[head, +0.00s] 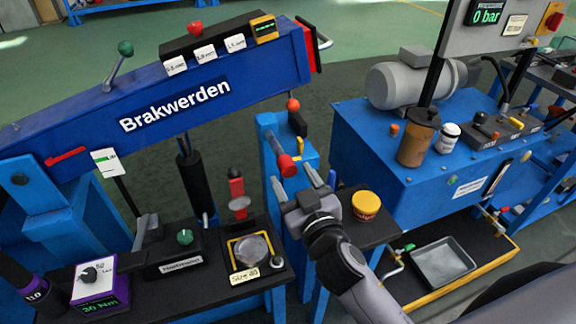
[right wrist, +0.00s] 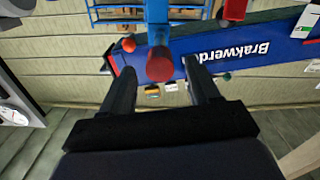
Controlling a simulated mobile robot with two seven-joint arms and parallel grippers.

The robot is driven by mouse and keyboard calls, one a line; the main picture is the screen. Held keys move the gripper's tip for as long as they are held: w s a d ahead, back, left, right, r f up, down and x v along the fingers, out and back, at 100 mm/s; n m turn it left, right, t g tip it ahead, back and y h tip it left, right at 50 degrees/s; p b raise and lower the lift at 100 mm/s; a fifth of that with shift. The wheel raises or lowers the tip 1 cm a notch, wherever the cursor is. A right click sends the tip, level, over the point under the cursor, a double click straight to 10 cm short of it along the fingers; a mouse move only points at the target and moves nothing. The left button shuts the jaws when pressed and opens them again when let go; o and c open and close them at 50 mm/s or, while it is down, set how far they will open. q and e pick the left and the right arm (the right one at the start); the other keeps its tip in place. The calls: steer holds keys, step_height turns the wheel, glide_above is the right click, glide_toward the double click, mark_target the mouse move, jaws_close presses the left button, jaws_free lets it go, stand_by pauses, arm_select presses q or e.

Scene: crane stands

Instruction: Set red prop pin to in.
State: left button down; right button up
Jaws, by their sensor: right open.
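The red prop pin (head: 287,165) sticks out toward me from the blue post (head: 268,158), with a thick round red head on a thinner red shaft. My right gripper (head: 293,178) is open just in front of the pin head, with its fingers pointing at the post. In the right wrist view the pin's red head (right wrist: 160,65) shows between the two finger tips, with a gap on either side. I cannot tell how deep the head is between them. My left gripper is not in view.
The blue "Brakwerden" boom (head: 230,85) runs above and left of the post. A yellow tub (head: 365,206) stands right of my gripper. A blue pump unit (head: 375,145) with a grey motor is farther right. A black bench (head: 215,285) with controls is at lower left.

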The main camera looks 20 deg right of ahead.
mark_target(290, 173)
steer(key=shift+w, duration=2.1)
jaws_close()
